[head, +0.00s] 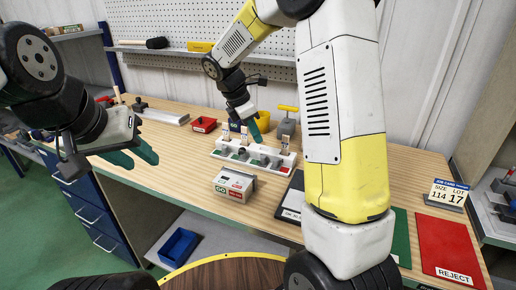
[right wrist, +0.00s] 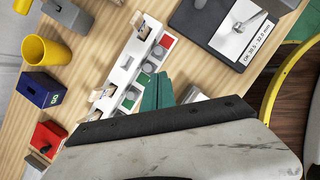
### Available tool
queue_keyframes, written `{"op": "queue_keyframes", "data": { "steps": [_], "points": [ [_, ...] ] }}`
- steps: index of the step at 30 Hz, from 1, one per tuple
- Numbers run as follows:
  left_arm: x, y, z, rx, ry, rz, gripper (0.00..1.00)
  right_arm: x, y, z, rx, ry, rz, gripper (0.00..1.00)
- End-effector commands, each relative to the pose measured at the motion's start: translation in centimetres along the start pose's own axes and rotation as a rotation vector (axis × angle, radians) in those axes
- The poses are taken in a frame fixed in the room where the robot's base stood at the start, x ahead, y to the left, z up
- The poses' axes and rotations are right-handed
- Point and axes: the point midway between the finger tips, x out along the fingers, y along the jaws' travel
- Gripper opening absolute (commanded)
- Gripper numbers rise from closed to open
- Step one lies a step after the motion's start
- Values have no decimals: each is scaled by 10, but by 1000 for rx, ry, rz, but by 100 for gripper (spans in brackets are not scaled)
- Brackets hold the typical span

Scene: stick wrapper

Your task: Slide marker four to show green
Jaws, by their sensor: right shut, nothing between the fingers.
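A long white rack (head: 257,161) with several grey sliding markers stands on the bench; it runs diagonally in the right wrist view (right wrist: 117,73). A red patch (right wrist: 167,41) shows at its right end, also in the head view (head: 284,169). Green patches (right wrist: 143,78) show further along. I cannot read marker numbers. My right gripper (head: 257,135) is shut and empty, its teal fingers (right wrist: 157,92) close over the rack's middle; contact cannot be told. My left gripper (head: 138,158) is away to the left, empty, with its teal fingers apart.
A white labelled box (head: 235,184) stands just in front of the rack. A red bin (head: 204,125), a blue box (right wrist: 40,90) and a yellow cup (right wrist: 45,50) are behind or left. A red REJECT mat (head: 450,246) lies right. My right arm hides part of the bench.

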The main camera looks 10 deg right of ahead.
Motion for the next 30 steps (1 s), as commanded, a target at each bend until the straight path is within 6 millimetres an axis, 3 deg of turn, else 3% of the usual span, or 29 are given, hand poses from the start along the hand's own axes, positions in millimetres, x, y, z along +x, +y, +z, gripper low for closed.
{"op": "queue_keyframes", "data": {
  "steps": [5, 18, 30],
  "points": [
    [0, 0, 0, 0, 0, 0, 36, 13, -1, 0, 1, 0, -3, 0],
    [0, 0, 0, 0, 0, 0, 36, 87, -1, 0, 2, 0, -3, 0],
    [0, 0, 0, 0, 0, 0, 36, 100, 0, 0, 2, 1, 0, 0]
  ]
}}
